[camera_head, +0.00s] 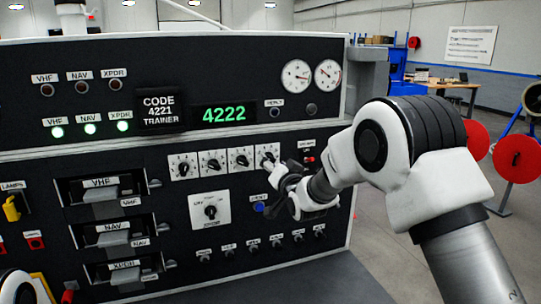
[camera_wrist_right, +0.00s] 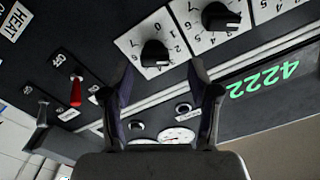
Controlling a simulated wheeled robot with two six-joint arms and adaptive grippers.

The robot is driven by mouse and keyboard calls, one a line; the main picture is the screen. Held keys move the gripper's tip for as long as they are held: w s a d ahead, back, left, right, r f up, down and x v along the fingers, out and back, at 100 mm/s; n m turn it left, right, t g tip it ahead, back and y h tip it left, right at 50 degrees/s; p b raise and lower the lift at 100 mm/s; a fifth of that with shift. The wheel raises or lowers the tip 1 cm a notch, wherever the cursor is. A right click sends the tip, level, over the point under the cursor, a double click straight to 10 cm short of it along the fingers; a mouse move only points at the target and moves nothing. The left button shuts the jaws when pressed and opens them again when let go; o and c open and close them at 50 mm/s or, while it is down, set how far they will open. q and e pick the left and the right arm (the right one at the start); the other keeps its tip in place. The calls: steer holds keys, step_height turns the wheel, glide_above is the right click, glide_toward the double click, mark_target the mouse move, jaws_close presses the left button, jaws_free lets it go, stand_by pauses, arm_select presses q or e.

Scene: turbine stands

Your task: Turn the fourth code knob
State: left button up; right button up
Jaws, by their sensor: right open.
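The fourth code knob (camera_head: 267,157) is the rightmost black knob in the row of white dial plates on the dark panel. The green display (camera_head: 224,115) reads 4222, and the label (camera_head: 159,111) reads CODE 4221 TRAINER. My left gripper is not in view.
The third code knob (camera_head: 241,159) is close beside, to the left. A red toggle switch (camera_wrist_right: 76,90) stands near the fingers in the wrist view. A larger selector knob (camera_head: 210,211) and a row of small knobs are below. VHF, NAV and XPDR lamps glow.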

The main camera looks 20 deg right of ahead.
mark_target(273, 162)
steer(key=w, duration=0.2)
steer(key=w+d+f+p, duration=0.1)
steer(key=w, duration=0.1)
steer(key=shift+w, duration=0.1)
steer(key=shift+w+a+r, duration=0.1)
steer(key=shift+w+a, duration=0.05)
steer(key=shift+w, duration=0.05)
steer(key=shift+s+a+r, duration=0.3)
steer(key=shift+s+a, duration=0.05)
steer(key=shift+w+d+f, duration=0.15)
steer(key=shift+w+f, duration=0.05)
jaws_close()
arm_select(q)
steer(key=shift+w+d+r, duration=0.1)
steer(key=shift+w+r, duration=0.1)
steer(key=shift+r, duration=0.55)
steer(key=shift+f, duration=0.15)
arm_select(e)
steer(key=n+b, duration=0.3)
steer(key=shift+f+n, duration=0.15)
steer(key=shift+n, duration=0.15)
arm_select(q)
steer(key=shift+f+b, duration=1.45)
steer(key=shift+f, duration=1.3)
arm_select(e)
steer(key=shift+n, duration=2.1)
